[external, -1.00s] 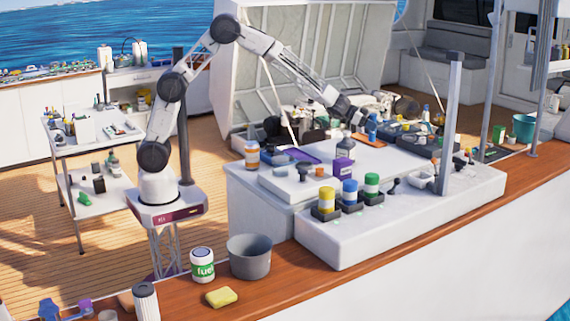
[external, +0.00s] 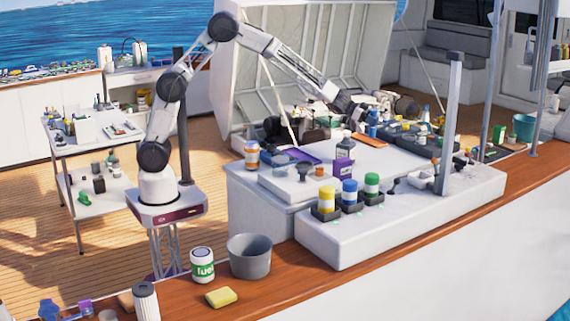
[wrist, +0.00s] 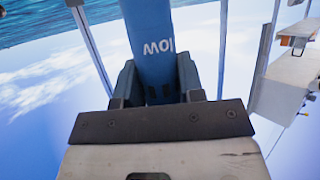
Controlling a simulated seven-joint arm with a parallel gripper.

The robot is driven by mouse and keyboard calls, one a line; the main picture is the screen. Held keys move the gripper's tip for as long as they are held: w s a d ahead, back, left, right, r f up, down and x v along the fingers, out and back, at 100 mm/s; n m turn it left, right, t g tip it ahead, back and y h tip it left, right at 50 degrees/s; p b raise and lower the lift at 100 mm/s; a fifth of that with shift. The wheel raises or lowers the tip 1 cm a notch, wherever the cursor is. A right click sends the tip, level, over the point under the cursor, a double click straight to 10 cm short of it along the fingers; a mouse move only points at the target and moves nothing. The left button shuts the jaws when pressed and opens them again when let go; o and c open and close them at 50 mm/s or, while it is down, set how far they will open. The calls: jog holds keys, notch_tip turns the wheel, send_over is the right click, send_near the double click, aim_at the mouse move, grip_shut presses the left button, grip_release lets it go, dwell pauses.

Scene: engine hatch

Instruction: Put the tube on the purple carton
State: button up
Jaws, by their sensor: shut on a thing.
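My gripper (external: 369,112) is shut on a blue tube (external: 373,130) and holds it hanging down over the back of the white work surface. In the wrist view the tube (wrist: 150,45) sits between the two dark fingers and carries white lettering that reads upside down. The purple carton (external: 343,167) stands on the white surface, nearer the camera and left of the tube. A grey bottle (external: 345,148) stands right by the carton in the picture; I cannot tell whether they touch. The tube is apart from the carton.
A purple tray (external: 302,153) and an orange-and-white bottle (external: 252,155) are left of the carton. Yellow, blue and green-topped bottles (external: 349,192) stand in front. An orange flat piece (external: 370,141) lies near the tube. Engine parts crowd the back. A grey post (external: 450,125) rises on the right.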

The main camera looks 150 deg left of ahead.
notch_tip(320, 180, up, 11)
jog(key=shift+w+d+r, duration=0.1)
jog(key=shift+d+r, duration=0.05)
jog(key=w+d+m+t+h, duration=0.1)
jog(key=w+d+m+h, duration=0.3)
jog(key=d, duration=0.9)
jog(key=w+d+m+t+h, duration=0.1)
jog(key=w+d, duration=0.5)
jog(key=d, duration=0.7)
jog(key=shift+s+a+f, duration=0.1)
jog(key=shift+a+f, duration=0.05)
jog(key=shift+f, duration=2.45)
jog(key=shift+f, duration=2)
jog(key=shift+f, duration=2)
